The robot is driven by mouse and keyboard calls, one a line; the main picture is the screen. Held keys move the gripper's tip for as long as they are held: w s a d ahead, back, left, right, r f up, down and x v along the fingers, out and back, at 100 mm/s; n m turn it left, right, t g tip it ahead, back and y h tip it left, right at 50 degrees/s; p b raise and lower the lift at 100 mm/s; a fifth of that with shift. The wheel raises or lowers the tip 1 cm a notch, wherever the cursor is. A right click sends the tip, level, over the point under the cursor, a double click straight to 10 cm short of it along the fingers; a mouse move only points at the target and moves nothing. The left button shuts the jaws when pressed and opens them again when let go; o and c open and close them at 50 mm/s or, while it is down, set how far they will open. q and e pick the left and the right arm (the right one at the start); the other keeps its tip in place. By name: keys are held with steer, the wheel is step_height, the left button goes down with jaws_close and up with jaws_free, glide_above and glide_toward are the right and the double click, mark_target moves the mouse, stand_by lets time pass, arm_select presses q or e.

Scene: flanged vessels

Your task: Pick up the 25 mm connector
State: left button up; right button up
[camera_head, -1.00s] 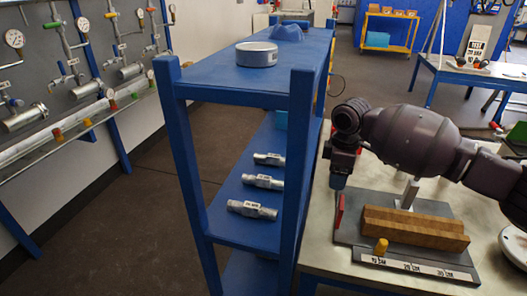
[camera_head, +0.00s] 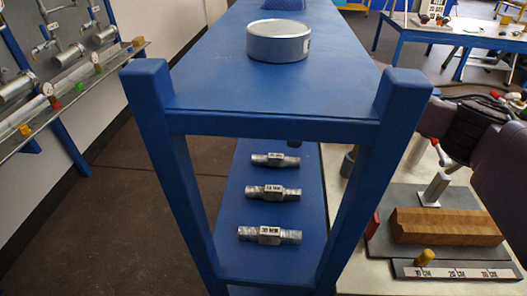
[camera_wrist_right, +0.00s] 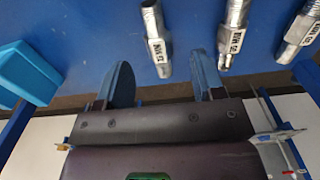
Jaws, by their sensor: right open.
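Three grey metal connectors lie in a row on the lower blue shelf. The farthest in the head view (camera_head: 275,160) appears to read 25 MM; it is the left one in the wrist view (camera_wrist_right: 154,40). The middle connector (camera_head: 272,192) has a hard-to-read label. The nearest connector (camera_head: 269,235) appears to read 30 MM. My right gripper (camera_wrist_right: 160,68) is open and empty, its blue fingers apart. In the wrist view the left connector's end shows between the fingers, apart from both. The shelf top and post hide this gripper in the head view. My left gripper is not in view.
The blue rack's top (camera_head: 220,90) and posts (camera_head: 400,125) close in the shelf. A round tin (camera_head: 278,41) stands on top. A teal box (camera_wrist_right: 25,75) is left of the connectors in the wrist view. A bench with a wooden block (camera_head: 445,226) stands at right.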

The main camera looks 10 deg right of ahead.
steer(key=b, duration=0.1)
glide_above(291, 158)
steer(key=f, duration=0.5)
steer(key=shift+s+a, duration=0.1)
steer(key=shift+a, duration=0.15)
steer(key=shift+f, duration=0.65)
steer(key=f+b, duration=0.1)
steer(key=f, duration=0.3)
steer(key=shift+w+d+f+b, duration=0.2)
steer(key=shift+f+b, duration=0.1)
steer(key=shift+b, duration=0.05)
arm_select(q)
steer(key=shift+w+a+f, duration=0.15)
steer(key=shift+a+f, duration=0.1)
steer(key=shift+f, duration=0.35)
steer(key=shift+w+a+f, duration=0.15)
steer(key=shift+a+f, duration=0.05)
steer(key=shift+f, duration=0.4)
arm_select(e)
steer(key=shift+r, duration=0.15)
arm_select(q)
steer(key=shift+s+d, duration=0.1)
arm_select(e)
steer(key=c, duration=0.9)
